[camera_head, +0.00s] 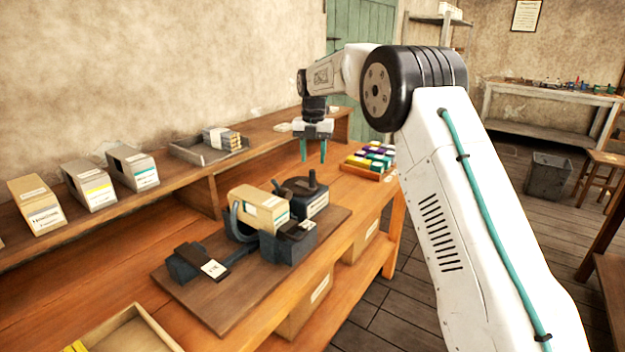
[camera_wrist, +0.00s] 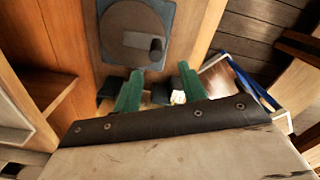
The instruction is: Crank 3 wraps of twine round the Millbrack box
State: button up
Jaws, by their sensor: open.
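A cream box (camera_head: 260,207) sits in a dark grey machine (camera_head: 290,245) on a brown board; its label is too small to read. Behind the box, the machine has a round crank wheel with an upright knob (camera_head: 312,182). In the wrist view the wheel (camera_wrist: 132,25) shows as a grey-brown disc with a dark knob (camera_wrist: 156,50) near its rim. My gripper (camera_head: 313,152) hangs fingers-down above and behind the crank, in the air. Its two green fingers (camera_wrist: 160,70) are apart with nothing held. The knob lies just beyond the fingertips in the wrist view. Twine cannot be made out.
Several boxes (camera_head: 88,186) and a grey tray (camera_head: 205,150) stand on the raised shelf at the left. A rack of coloured items (camera_head: 370,160) is on the bench behind. A dark lever block (camera_head: 195,262) lies at the board's near left. A wooden tray (camera_head: 122,330) is in front.

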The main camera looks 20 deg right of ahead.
aim_at(312, 188)
jog(key=shift+w+f+n, duration=0.4)
jog(key=shift+w+f, duration=0.05)
jog(key=shift+f, duration=0.3)
notch_tip(312, 188, down, 7)
jog(key=shift+f, duration=0.15)
grip_shut()
